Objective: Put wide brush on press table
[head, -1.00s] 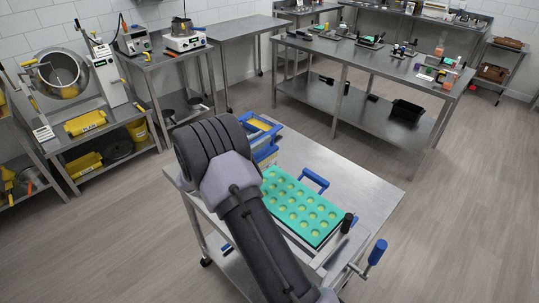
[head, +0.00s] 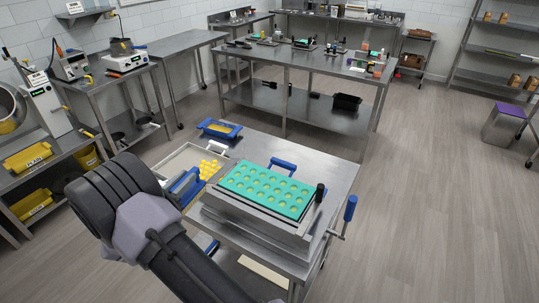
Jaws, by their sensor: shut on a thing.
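I cannot make out a wide brush in the head view. My arm fills the lower left, and my gripper does not show; the arm may hide it. No table is labelled as the press table. The nearest steel table (head: 331,173) carries a low steel unit (head: 255,214) with a teal mould (head: 268,189) on top, its round cavities greenish-yellow. A lever with a blue grip (head: 350,208) stands at the right side of this table.
A long steel workbench (head: 270,62) with tools and a black bin (head: 346,103) stands beyond. Open floor lies to the right.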

